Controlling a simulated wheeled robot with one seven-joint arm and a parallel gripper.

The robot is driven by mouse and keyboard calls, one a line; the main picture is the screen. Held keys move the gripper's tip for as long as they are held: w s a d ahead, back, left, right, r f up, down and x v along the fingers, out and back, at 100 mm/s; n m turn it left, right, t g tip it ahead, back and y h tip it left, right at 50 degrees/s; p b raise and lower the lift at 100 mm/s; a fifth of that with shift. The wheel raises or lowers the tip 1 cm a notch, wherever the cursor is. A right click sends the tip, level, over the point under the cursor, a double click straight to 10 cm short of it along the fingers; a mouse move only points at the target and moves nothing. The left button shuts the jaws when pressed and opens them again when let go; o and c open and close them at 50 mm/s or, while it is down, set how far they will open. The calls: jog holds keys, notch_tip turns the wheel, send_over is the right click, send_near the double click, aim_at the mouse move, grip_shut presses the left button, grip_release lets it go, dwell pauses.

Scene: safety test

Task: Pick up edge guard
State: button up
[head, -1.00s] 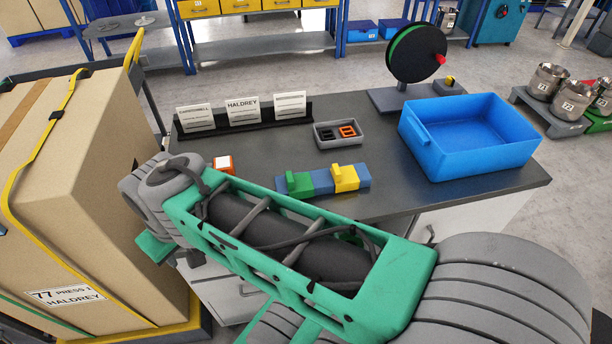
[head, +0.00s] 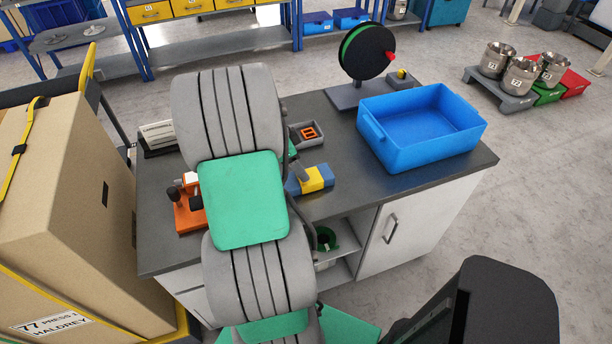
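No part is labelled edge guard, so I cannot tell for sure which one it is. A yellow angled piece (head: 313,179) sits on a blue block (head: 325,172) on the bench, close to the right of my arm. The green piece seen beside it earlier is hidden behind my arm. My arm reaches over the bench and covers its middle. My gripper is hidden behind the arm. A slanted grey part next to the yellow piece may belong to it, but its fingers cannot be made out.
The dark bench (head: 420,185) carries a blue bin (head: 425,150), a reel (head: 366,52), a small grey tray (head: 318,138) with an orange part, and an orange fixture (head: 188,213). A strapped carton (head: 70,190) stands left. Bench space in front of the bin is clear.

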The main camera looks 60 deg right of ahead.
jog(key=x, duration=0.3)
jog(key=shift+d+f+p, duration=0.1)
jog(key=shift+f+p, duration=0.2)
jog(key=shift+f, duration=0.1)
jog(key=c, duration=1.4)
jog(key=shift+r, duration=0.1)
